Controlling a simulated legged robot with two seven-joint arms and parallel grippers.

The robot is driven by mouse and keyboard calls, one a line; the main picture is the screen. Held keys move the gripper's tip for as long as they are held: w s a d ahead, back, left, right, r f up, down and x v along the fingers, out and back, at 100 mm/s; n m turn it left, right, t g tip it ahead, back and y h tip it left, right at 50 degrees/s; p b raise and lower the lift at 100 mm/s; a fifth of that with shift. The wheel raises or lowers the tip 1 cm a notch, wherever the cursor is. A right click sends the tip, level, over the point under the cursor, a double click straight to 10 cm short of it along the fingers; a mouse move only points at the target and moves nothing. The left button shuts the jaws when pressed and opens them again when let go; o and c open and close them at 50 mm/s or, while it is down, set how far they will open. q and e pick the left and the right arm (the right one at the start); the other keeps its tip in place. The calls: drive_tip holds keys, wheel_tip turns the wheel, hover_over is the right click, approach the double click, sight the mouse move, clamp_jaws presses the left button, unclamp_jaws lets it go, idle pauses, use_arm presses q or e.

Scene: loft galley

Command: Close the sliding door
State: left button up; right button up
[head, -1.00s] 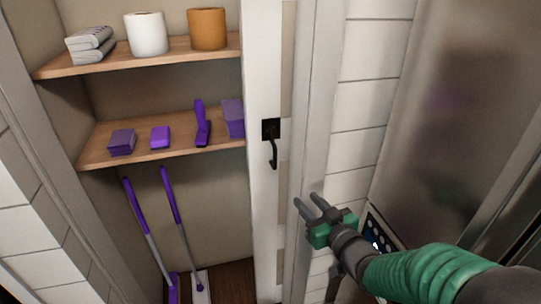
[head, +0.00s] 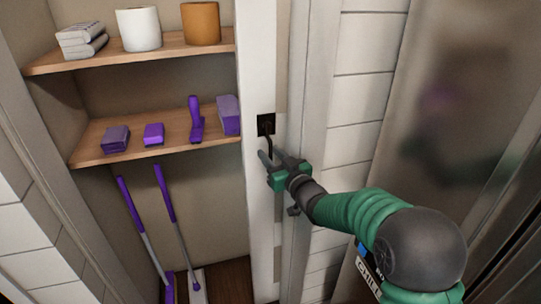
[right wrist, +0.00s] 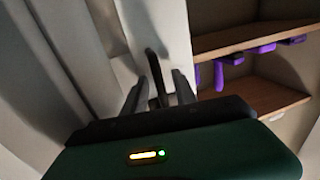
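The sliding door (head: 258,60) is a white panel at the right side of an open closet, mostly slid aside so the shelves show. Its black handle (head: 266,126) is a plate with a curved bar below it. My right gripper (head: 270,155) is at the lower part of the handle bar. In the right wrist view the two fingers (right wrist: 160,78) are apart, with the dark handle (right wrist: 153,66) showing between them. I cannot tell whether the fingers touch it. The bar's lower end is hidden by the gripper. My left gripper is not in view.
The closet has an upper shelf (head: 130,55) with towels and rolls, and a lower shelf (head: 175,137) with purple cleaning items. Two purple-handled poles (head: 140,222) lean inside. White wall boards (head: 365,90) and a steel appliance (head: 440,90) stand to the right.

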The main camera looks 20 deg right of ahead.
drive_tip(key=shift+w, duration=0.2)
clamp_jaws()
idle(1.3)
